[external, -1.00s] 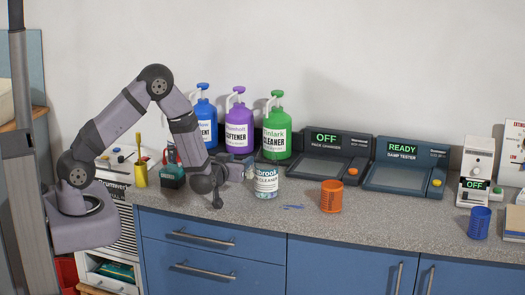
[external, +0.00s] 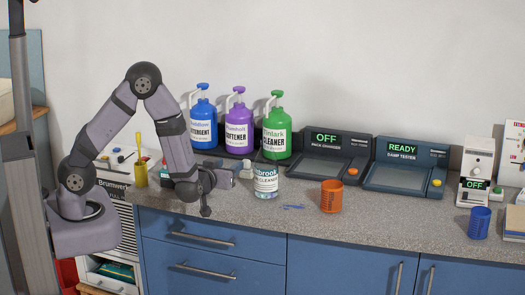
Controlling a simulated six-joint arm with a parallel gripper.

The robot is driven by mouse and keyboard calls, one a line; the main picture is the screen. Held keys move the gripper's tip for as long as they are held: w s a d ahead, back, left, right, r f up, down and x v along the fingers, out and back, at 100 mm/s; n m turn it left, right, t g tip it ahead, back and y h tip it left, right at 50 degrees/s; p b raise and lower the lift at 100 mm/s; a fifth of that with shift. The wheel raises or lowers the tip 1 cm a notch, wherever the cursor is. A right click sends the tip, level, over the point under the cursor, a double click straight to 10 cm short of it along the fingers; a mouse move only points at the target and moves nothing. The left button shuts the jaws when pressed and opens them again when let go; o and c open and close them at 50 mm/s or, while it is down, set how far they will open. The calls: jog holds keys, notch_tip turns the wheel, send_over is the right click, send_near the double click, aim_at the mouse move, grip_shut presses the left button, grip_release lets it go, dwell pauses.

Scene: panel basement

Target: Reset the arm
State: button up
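My gripper (external: 241,172) is at the end of my bent arm, low over the left part of the counter. A small gap seems to lie between the gripper and the can. The fingers are small and partly hidden by my wrist, so I cannot tell whether they are open or shut. I see nothing clearly held.
Purple (external: 239,128) and green (external: 276,132) pump bottles stand behind the gripper. An orange cup (external: 331,197) and a blue cup (external: 479,223) stand to the right. A yellow cup (external: 140,173) is left of my forearm. The front counter strip (external: 380,220) is mostly clear.

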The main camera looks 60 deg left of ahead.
jog(key=shift+w+d, duration=0.1)
jog(key=d+m+h, duration=0.1)
jog(key=d+h, duration=0.1)
jog(key=w+d+f+m+h+p, duration=0.1)
jog(key=d+m+h, duration=0.1)
jog(key=d+h, duration=0.1)
jog(key=d+m+h+p, duration=0.1)
jog(key=d+h, duration=0.1)
jog(key=d, duration=0.1)
jog(key=shift+w+d+f, duration=0.15)
jog(key=shift+w+f, duration=0.05)
jog(key=shift+f, duration=0.2)
jog(key=s+d+f+m+g+h+p, duration=0.1)
jog(key=s+d+m+g+h, duration=0.15)
jog(key=s+d+h, duration=0.2)
jog(key=s+a+m+g+p, duration=0.1)
jog(key=s+g, duration=0.8)
jog(key=s, duration=1.1)
jog(key=shift+s+a+r+m, duration=0.25)
jog(key=shift+a+r+m, duration=0.15)
jog(key=shift+a+m, duration=0.5)
jog(key=shift+a, duration=0.15)
